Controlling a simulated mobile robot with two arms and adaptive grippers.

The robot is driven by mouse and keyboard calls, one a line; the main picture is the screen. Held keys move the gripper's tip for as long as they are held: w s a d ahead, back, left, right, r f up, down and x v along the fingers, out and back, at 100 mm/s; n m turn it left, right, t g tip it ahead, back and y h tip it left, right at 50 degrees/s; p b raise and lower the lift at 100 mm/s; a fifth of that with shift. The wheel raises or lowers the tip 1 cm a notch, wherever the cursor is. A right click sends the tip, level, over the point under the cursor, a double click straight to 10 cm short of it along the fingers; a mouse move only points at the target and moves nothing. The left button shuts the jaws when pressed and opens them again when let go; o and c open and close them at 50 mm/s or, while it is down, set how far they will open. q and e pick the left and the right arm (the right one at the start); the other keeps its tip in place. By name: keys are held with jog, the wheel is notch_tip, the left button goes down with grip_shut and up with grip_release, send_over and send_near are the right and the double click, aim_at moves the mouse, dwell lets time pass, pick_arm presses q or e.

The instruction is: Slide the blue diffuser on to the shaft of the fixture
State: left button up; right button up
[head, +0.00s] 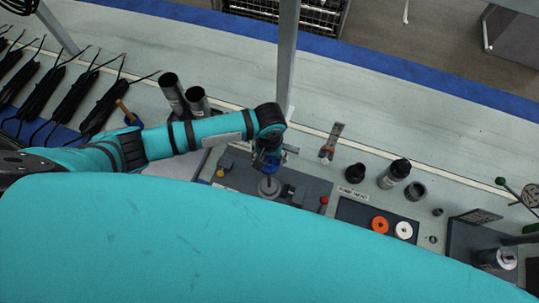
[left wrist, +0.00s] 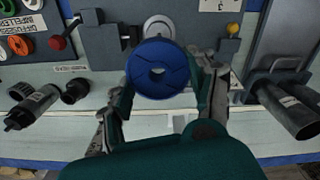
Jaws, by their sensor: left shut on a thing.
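The blue diffuser (left wrist: 157,68) is a round disc with a central slot-shaped opening. In the left wrist view it sits between the two fingers of my left gripper (left wrist: 163,78), which is shut on it. The fixture's pale round part (left wrist: 158,24) shows just beyond the disc's upper edge; the disc hides the rest of it. In the head view my left gripper (head: 267,165) is right above the fixture (head: 268,188), and the arm mostly covers the diffuser. Whether the shaft enters the opening cannot be told. My right gripper is not in view.
A red-knobbed post (head: 323,202) and a yellow knob (head: 220,173) stand near the fixture. An orange ring (head: 379,224) and a white ring (head: 404,230) lie on a dark tray to the right. Dark cylinders (head: 172,92) stand behind my arm. A grey upright post (head: 287,55) rises behind.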

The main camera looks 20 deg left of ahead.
aim_at(270, 169)
pick_arm(q)
jog(key=shift+f+b, duration=0.95)
jog(key=shift+f, duration=1.25)
jog(key=shift+p, duration=0.45)
jog(key=shift+p, duration=0.4)
jog(key=shift+p, duration=0.35)
jog(key=shift+f+b, duration=0.85)
jog(key=shift+f, duration=0.55)
